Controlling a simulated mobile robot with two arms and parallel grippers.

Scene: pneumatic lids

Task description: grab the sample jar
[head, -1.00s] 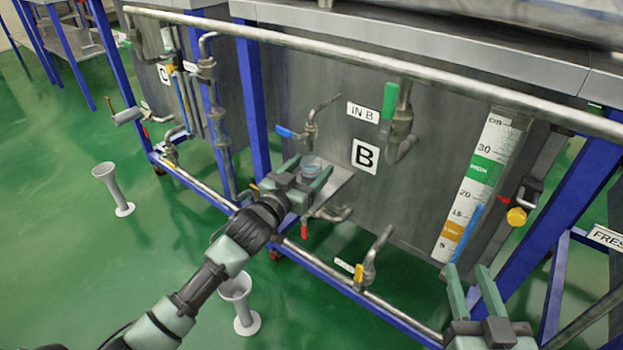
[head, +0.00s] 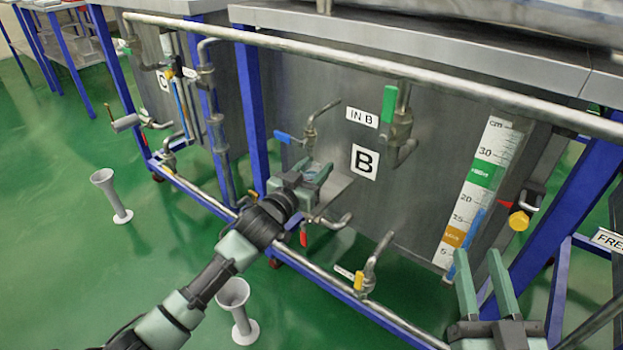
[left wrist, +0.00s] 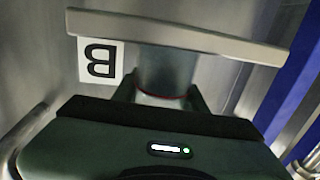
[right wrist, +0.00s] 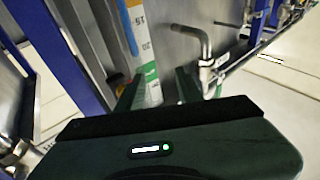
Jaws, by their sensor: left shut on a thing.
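The sample jar (left wrist: 165,75) is a greyish, see-through cylinder with a thin red line around it in the left wrist view. It sits between the fingers of my left gripper (left wrist: 160,98), which is shut on it. In the head view the left gripper (head: 313,175) is at the small ledge (head: 333,187) on the front of tank B, and its fingers mostly hide the jar. The ledge crosses the left wrist view as a pale bar against the jar's end. My right gripper (head: 484,285) is open and empty at the lower right, in front of the level scale.
A long pipe rail (head: 350,62) runs across the tank front. Valves with a blue handle (head: 283,137), green handle (head: 390,102), red handle (head: 303,239) and yellow handle (head: 359,281) surround the left gripper. Grey flared stands (head: 238,310) are on the green floor, which is open at left.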

